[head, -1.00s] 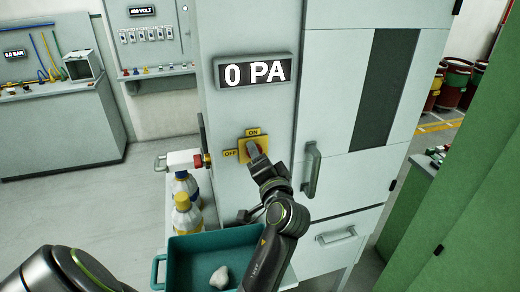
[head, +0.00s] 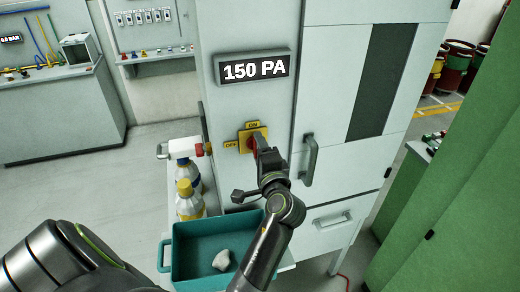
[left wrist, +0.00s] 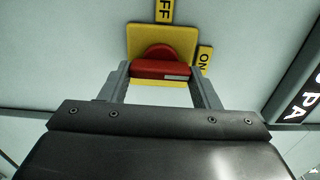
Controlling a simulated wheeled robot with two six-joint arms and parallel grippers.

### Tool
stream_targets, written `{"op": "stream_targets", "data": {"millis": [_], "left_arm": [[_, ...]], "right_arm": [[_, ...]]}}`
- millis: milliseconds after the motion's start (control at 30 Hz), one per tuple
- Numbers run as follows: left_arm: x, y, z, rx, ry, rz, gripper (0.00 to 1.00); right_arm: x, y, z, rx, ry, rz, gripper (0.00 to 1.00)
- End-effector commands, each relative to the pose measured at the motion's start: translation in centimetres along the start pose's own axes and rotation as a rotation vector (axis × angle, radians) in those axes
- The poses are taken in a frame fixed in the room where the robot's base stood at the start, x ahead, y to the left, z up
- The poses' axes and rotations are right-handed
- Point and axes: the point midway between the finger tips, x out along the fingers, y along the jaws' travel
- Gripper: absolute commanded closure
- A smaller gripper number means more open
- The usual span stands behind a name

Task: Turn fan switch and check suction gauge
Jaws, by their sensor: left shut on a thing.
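The fan switch is a red knob (head: 254,135) on a yellow plate on the cabinet front, with an ON label (head: 252,124) above and an OFF label (head: 231,145) to the left. My left gripper (head: 258,141) is at the knob and partly hides it. In the left wrist view the knob (left wrist: 160,69) sits between the fingers, which are shut on it; its white mark lies at the ON label's (left wrist: 205,58) side. The suction gauge (head: 254,69) above reads 150 PA; its edge shows in the left wrist view. My right gripper is not in view.
A cabinet door handle (head: 309,160) is just right of my gripper. A green cabinet (head: 450,180) is at the right. Open floor lies at the left.

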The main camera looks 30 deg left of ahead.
Motion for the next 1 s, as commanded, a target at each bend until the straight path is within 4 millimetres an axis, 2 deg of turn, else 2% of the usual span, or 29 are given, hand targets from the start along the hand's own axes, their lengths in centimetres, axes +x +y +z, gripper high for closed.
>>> {"op": "stream_targets", "data": {"millis": [300, 333, 500, 1000], "left_arm": [[0.04, -0.22, 0.02, 0.005, 0.000, -0.007, 0.66], [0.04, -0.22, 0.02, 0.005, 0.000, -0.007, 0.42], [0.03, -0.16, 0.02, 0.004, 0.000, -0.005, 0.22], [0.14, -0.06, -0.10, 0.003, 0.003, -0.002, 0.22]], "right_arm": [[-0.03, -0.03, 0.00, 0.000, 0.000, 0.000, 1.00], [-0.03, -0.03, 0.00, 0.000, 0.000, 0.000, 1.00], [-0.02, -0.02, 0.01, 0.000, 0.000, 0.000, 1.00], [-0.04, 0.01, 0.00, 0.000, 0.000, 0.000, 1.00]]}}
